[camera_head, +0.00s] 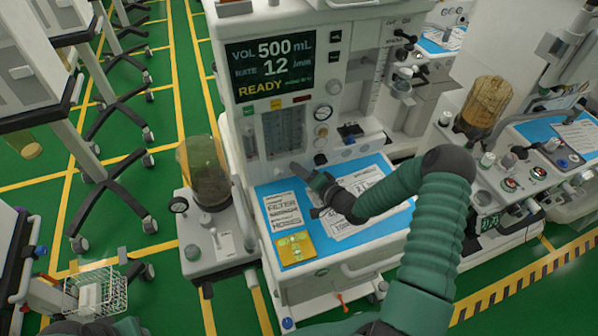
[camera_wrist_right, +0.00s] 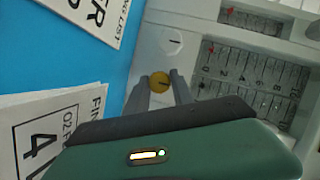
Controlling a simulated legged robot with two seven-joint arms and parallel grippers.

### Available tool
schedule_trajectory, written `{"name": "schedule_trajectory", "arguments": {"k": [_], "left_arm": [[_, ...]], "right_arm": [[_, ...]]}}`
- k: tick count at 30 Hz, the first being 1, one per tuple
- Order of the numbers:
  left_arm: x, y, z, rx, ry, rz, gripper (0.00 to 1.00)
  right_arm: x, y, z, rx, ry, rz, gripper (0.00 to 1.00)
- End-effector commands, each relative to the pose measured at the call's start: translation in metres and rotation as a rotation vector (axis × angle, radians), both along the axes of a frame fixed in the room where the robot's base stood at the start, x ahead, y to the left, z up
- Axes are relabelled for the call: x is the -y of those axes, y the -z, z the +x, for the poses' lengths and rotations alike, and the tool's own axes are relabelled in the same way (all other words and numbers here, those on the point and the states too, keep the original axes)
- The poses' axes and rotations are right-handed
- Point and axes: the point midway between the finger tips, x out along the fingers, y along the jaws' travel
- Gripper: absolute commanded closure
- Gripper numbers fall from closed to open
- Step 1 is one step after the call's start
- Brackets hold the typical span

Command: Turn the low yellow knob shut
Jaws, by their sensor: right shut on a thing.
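The low yellow knob (camera_wrist_right: 160,82) is small and round, with a dark mark across its face. In the right wrist view it sits between the two grey fingers of my right gripper (camera_wrist_right: 162,88), which is closed on it. In the head view my right gripper (camera_head: 305,173) reaches in from the right, over the blue worktop (camera_head: 268,192), to the lower front of the anaesthesia machine (camera_head: 240,95). I cannot make out the knob in the head view. The fingers of my left gripper are not in view.
A white knob (camera_wrist_right: 173,41) sits beside the yellow one, near the flow-tube panel (camera_wrist_right: 245,75). Printed sheets (camera_head: 285,212) and a yellow card (camera_head: 294,249) lie on the worktop. A canister (camera_head: 207,175) stands at left; a wire basket (camera_head: 105,285) is at lower left.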

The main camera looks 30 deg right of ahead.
Motion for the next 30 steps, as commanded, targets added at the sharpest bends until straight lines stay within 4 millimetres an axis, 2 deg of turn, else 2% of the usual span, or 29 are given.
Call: {"name": "schedule_trajectory", "arguments": {"k": [4,5,9,10,18,22,26,30], "left_arm": [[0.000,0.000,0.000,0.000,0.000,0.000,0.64],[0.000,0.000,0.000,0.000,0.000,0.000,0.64],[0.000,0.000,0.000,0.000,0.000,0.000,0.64],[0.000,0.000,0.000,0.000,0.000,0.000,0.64],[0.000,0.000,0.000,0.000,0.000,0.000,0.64],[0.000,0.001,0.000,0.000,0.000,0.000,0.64],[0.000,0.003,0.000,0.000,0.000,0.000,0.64],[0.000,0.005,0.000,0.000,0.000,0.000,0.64]], "right_arm": [[0.002,0.004,-0.002,-0.010,0.005,0.002,1.00],[0.002,0.004,-0.002,-0.010,0.005,0.002,0.70],[0.001,0.003,-0.002,-0.008,0.004,0.001,0.52],[0.001,0.003,-0.002,-0.007,0.004,0.000,0.50],[0.000,0.001,-0.001,-0.004,0.002,-0.001,0.50],[0.002,-0.001,-0.011,-0.004,0.002,-0.002,0.50],[0.007,-0.006,-0.040,-0.006,0.004,-0.002,0.50],[0.014,-0.014,-0.081,-0.006,0.005,-0.001,0.50]]}}
